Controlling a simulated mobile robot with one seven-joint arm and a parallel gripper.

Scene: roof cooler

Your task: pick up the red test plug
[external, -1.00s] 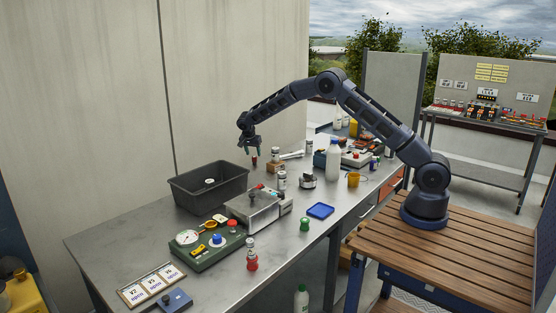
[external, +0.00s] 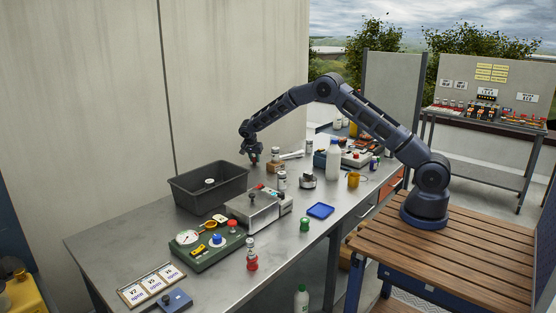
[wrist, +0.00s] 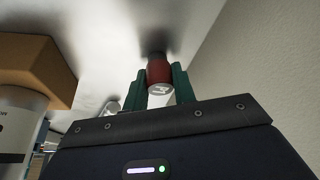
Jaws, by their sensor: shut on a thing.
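The red test plug (wrist: 158,72) is between the two green fingers of my gripper (wrist: 160,86) in the wrist view, with a pale end facing the camera. The fingers are shut on its sides. In the external view my gripper (external: 252,158) is low over the back of the metal bench, near the wall, and mostly hides the plug there. I cannot tell whether the plug still touches the bench top.
A black bin (external: 208,187) stands left of my gripper. A wooden block (wrist: 38,62) and a white container (wrist: 18,125) are close on the left in the wrist view. The wall (wrist: 270,70) is close on the right. A white bottle (external: 333,158) stands further right.

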